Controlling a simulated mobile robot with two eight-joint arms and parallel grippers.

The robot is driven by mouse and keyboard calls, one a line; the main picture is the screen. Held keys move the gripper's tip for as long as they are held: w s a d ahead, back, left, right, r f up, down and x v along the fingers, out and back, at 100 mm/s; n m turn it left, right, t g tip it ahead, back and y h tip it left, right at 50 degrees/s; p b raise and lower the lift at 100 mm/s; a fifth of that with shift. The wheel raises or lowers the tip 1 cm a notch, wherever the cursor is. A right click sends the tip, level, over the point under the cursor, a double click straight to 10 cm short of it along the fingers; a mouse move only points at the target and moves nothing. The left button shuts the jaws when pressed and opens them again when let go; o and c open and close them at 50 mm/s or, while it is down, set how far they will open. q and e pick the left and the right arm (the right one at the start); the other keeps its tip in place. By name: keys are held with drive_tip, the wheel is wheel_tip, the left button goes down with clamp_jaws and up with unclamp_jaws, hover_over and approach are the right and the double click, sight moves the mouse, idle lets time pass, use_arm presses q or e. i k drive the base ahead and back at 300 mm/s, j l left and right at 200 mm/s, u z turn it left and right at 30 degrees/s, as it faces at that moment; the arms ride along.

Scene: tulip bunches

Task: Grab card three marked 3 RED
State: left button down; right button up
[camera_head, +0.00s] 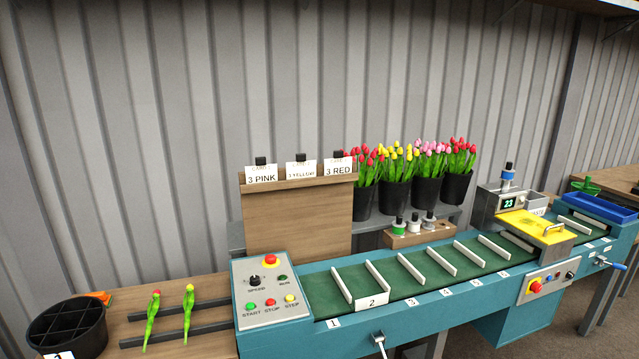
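The card marked 3 RED (339,168) is white and stands on top of a wooden board (297,217), at its right end. A black clip or knob shows at its upper edge. The 3 YELLOW card (300,171) stands to its left, and the 3 PINK card (262,174) stands at the left end. Red tulips stand just right of the 3 RED card. Neither gripper is in view.
A teal conveyor (430,275) with a green belt and white dividers runs in front. A control panel (271,288) stands at its left end. Black buckets (395,194) of tulips stand behind. A black divided bucket (67,328) and two tulips (151,318) are at lower left.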

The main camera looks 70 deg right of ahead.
sight(337, 165)
drive_tip(key=z, duration=2.5)
